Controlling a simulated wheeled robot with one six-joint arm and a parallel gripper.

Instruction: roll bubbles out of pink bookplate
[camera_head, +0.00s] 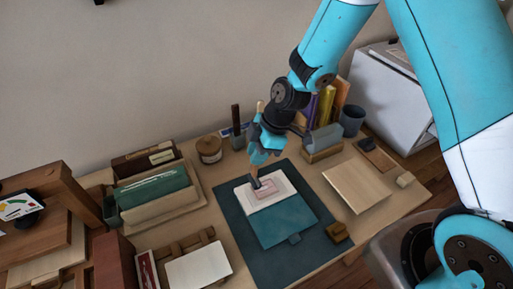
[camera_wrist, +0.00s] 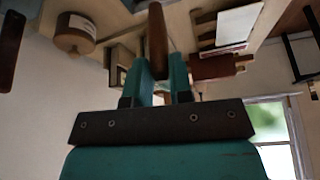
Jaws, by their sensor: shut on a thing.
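The pink bookplate (camera_head: 267,191) lies on the white page (camera_head: 284,185) of an open book with a teal cover (camera_head: 288,229). My gripper (camera_head: 258,156) is above the plate's upper left part, its fingers pointing down. It is shut on a tool with a brown wooden handle (camera_wrist: 157,40). The handle stands between the two teal fingers in the wrist view. The tool's dark lower end (camera_head: 256,183) is at the plate's left edge; whether it touches the plate I cannot tell. The gripper and tool hide part of the page.
The book lies on a dark mat (camera_head: 243,236). A wooden board (camera_head: 357,188) is to the right, a small brown block (camera_head: 338,232) at the mat's corner. A lidded jar (camera_head: 209,149), a book rack (camera_head: 158,190) and upright books (camera_head: 327,103) stand around the mat.

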